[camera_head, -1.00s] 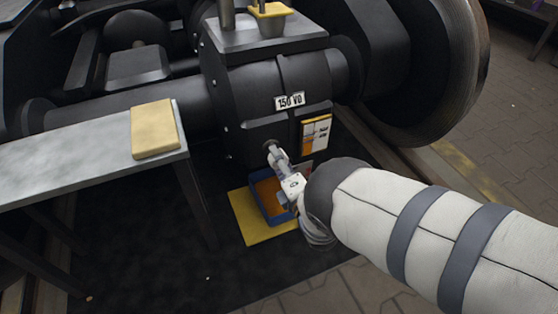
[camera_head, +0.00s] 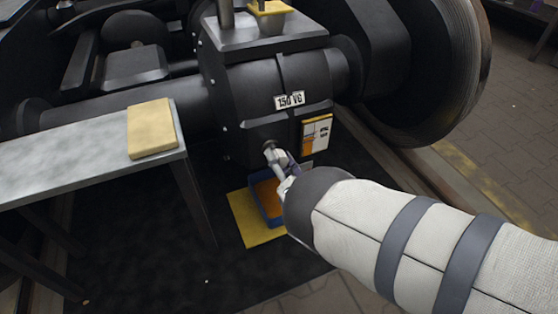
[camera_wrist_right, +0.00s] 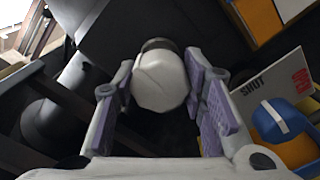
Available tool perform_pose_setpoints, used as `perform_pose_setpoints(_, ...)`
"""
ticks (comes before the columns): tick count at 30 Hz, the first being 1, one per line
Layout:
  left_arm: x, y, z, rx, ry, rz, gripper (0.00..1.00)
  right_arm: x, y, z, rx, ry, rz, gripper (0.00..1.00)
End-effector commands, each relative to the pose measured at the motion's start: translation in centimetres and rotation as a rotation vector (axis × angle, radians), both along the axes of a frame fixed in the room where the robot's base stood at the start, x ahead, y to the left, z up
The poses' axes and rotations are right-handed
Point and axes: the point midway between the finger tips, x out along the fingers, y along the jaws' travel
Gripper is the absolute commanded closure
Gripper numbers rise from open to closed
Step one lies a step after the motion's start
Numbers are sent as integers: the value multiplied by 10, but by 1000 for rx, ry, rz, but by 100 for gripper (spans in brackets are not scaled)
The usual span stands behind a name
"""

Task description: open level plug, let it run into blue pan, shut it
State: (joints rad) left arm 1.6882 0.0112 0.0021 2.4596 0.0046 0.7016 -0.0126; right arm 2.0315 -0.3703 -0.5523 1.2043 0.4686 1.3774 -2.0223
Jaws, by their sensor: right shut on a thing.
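The level plug (camera_wrist_right: 159,82) is a pale, rounded-sided head in the right wrist view, between the two purple-padded fingers. My right gripper (camera_wrist_right: 161,88) is shut on it. In the head view my right gripper (camera_head: 276,158) is at the lower front face of the dark gearbox (camera_head: 250,110), largely hidden by its own wrist. The blue pan (camera_head: 262,211) stands below on a yellow mat (camera_head: 245,226); its inside looks orange-brown, and my wrist covers part of it. I cannot make out any running stream. My left gripper is not in view.
A grey bench (camera_head: 75,160) with a yellow pad (camera_head: 151,128) stands at the left. A large wheel (camera_head: 435,70) is at the right. A card marked SHUT (camera_wrist_right: 270,85) sits close to the right finger in the wrist view.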

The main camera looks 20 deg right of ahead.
Motion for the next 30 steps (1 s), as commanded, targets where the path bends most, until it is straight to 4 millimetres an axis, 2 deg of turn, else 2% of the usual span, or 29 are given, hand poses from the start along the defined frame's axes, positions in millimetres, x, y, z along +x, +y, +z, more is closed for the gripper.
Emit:
perform_pose_setpoints(10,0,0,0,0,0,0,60,0,-3,0,-6,0,-7,90)
perform_pose_setpoints(11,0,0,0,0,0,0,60,0,-3,0,-6,0,-7,60)
perform_pose_setpoints(13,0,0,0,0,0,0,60,0,-3,0,-5,-1,-6,44)
perform_pose_setpoints(14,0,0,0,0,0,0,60,0,-3,0,-5,0,-6,41)
perform_pose_setpoints(23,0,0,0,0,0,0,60,-2,-1,0,-3,1,-2,41)
perform_pose_setpoints(26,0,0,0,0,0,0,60,-15,-1,-1,-3,3,-3,41)
perform_pose_setpoints(30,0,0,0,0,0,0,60,-53,-4,0,-4,3,-5,41)
